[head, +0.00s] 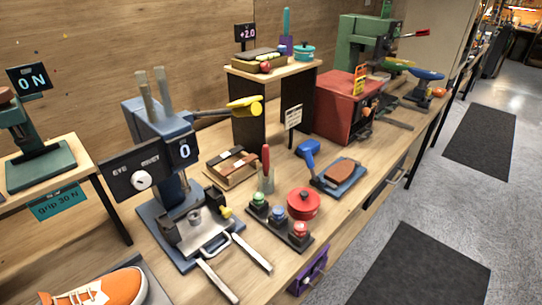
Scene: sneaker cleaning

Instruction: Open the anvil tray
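A blue press (158,128) labelled "EYE" stands on the bench, left of centre, with a display reading 0 and a yellow-ended lever. At its foot is the anvil tray (203,240), a grey metal plate with raised dark side parts and a small round metal anvil (195,218) at its back. A pale U-shaped handle (222,246) is at the tray's front. Two pale rails (216,282) stick out past the tray toward the bench's front edge. The tray sits at the back end of the rails, close to the press. My gripper is not in view.
A button box (279,222) with green, blue and red buttons and a red pot (303,203) stand right of the tray. An orange sneaker (105,290) lies at the lower left. A purple bracket (308,272) hangs on the bench front. Floor before the bench looks clear, with dark mats (425,268).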

